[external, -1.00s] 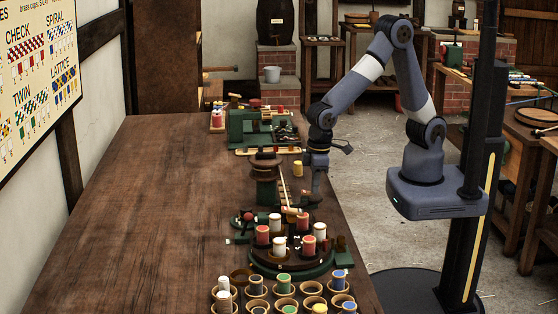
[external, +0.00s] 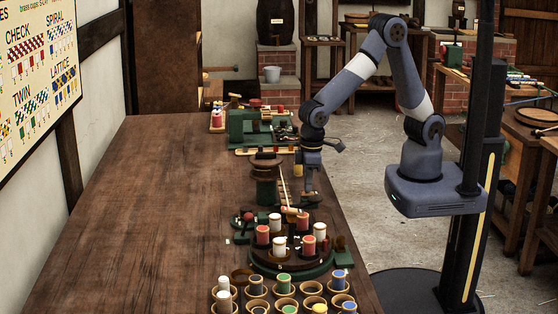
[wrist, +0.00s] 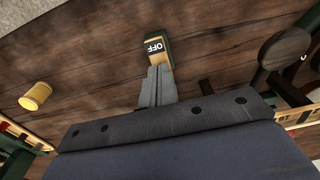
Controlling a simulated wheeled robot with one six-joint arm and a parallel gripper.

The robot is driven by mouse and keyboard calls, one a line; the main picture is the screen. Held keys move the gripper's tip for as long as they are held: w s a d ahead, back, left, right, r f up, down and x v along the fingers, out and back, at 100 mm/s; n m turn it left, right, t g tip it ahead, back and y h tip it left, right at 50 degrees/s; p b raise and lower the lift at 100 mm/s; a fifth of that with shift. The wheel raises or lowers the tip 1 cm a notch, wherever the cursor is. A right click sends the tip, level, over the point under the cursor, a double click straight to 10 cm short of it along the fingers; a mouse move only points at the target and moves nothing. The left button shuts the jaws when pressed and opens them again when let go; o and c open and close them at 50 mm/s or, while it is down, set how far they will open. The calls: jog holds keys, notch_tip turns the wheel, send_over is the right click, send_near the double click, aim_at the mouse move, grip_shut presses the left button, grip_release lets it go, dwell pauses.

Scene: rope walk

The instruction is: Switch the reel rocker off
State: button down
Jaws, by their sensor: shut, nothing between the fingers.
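The reel rocker (wrist: 156,50) shows in the wrist view as a small tan block with a green side and a dark "OFF" plate. My gripper (wrist: 158,72) is shut and empty, with its tips at the rocker's near edge. I cannot tell whether they touch it, and the fingers hide part of its near end. The rocker cannot be made out there.
A round carousel (external: 292,266) with red and white spools stands in front, with several cups of spools nearer. A green machine (external: 240,128) is behind. The bench's left side is clear.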

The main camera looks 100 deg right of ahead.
notch_tip(320, 180, up, 14)
jog(key=s+p, duration=0.1)
jog(key=shift+s+f, duration=0.2)
jog(key=shift+s, duration=0.15)
jog(key=shift+a+f, duration=0.1)
send_over(313, 192)
notch_tip(313, 192, down, 10)
jog(key=shift+a+r, duration=0.15)
jog(key=shift+r, duration=0.05)
jog(key=shift+w+r+p, duration=0.1)
jog(key=shift+w+p, duration=0.25)
jog(key=shift+w+r+g+p, duration=0.2)
jog(key=shift+w+g, duration=0.2)
jog(key=shift+g, duration=0.4)
jog(key=shift+w+r+g+p, duration=0.1)
jog(key=shift+w+g+p, duration=0.2)
jog(key=shift+g, duration=0.5)
jog(key=v, duration=0.6)
jog(key=shift+r+b, duration=0.2)
jog(key=shift+b, duration=0.2)
jog(key=shift+f, duration=0.1)
